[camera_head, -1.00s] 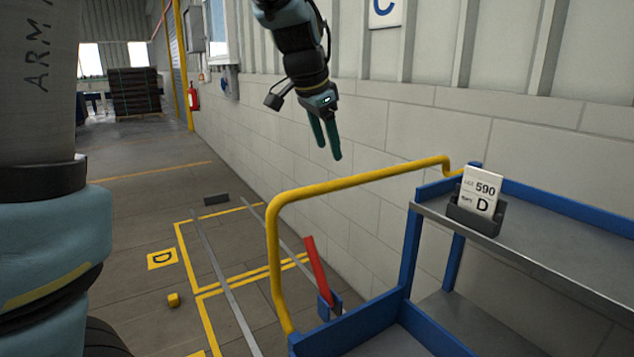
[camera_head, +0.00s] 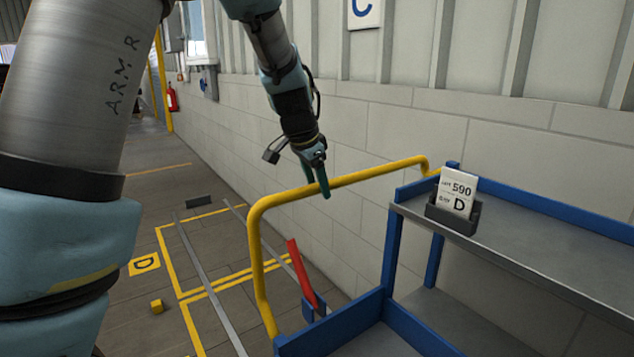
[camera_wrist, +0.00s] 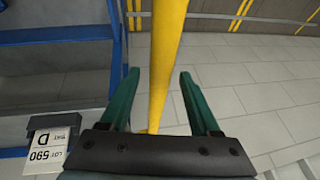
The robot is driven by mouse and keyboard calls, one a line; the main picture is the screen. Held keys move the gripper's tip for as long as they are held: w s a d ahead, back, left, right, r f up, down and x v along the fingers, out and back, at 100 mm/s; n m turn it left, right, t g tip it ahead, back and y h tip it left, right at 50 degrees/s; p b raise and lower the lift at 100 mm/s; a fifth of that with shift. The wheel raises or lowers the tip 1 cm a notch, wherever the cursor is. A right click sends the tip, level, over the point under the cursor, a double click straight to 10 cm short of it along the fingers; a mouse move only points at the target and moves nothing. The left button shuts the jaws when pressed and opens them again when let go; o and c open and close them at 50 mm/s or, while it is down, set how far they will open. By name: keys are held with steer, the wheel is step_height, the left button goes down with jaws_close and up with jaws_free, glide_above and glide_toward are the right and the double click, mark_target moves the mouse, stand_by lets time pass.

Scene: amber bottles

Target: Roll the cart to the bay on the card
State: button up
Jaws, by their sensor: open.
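The cart is blue-framed with grey shelves (camera_head: 540,240) and stands at the right. Its yellow push handle (camera_head: 375,174) arches over its left end. A white card (camera_head: 457,193) in a dark holder on the top shelf reads lot 590 and D. The card also shows in the wrist view (camera_wrist: 50,145). My gripper (camera_head: 322,190) is at the handle's top bar. In the wrist view, the open fingers (camera_wrist: 160,95) lie on either side of the yellow bar (camera_wrist: 165,60), with gaps beside it. A red lever (camera_head: 300,272) stands tilted at the cart's lower left.
A floor tile marked D (camera_head: 144,263) lies beside a yellow-outlined bay (camera_head: 167,255) with metal rails (camera_head: 205,280). A small yellow block (camera_head: 157,306) and a dark stop (camera_head: 199,201) are on the floor. The wall (camera_head: 400,130) runs close behind the cart.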

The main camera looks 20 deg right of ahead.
steer(key=shift+c, duration=0.3)
jaws_close()
stand_by(1.0)
